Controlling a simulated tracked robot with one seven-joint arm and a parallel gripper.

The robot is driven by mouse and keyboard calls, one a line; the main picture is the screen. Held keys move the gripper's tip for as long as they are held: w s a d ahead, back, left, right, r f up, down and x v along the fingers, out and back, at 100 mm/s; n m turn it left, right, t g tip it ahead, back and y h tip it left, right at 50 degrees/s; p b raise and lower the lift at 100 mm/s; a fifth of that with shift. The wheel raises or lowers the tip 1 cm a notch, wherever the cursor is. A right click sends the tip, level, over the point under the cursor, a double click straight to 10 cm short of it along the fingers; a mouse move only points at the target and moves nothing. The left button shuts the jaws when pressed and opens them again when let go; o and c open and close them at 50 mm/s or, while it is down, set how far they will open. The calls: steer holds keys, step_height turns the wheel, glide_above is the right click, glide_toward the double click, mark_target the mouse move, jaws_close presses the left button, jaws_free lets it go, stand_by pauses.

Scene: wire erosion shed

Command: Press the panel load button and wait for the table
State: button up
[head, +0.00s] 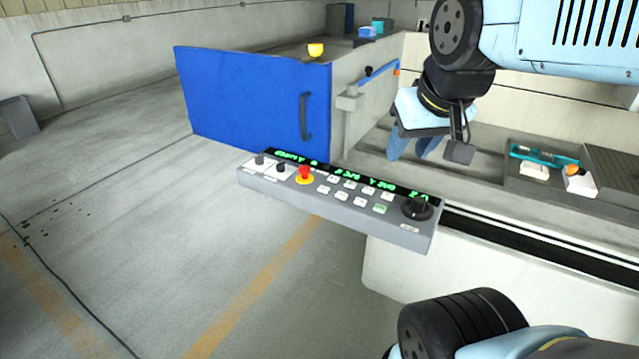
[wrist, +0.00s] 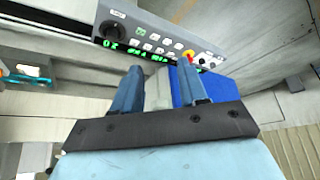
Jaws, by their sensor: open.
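The grey control panel (head: 340,198) juts out in front of the machine. It has a green-lit display strip, rows of small white buttons, a red stop button on a yellow base (head: 305,175) and a black knob (head: 417,208). One button (head: 380,209) is lit green; I cannot read which one is the load button. The panel also shows upside down in the wrist view (wrist: 158,36). My gripper (head: 414,148) is beyond the panel in the head view, apart from it. Its blue fingers (wrist: 158,75) are open with nothing between them.
A blue door (head: 255,100) with a dark handle stands at the left of the machine. A black slot runs along the pale machine front (head: 540,250).

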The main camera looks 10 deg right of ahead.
jaws_close()
steer(key=shift+a, duration=0.1)
stand_by(1.5)
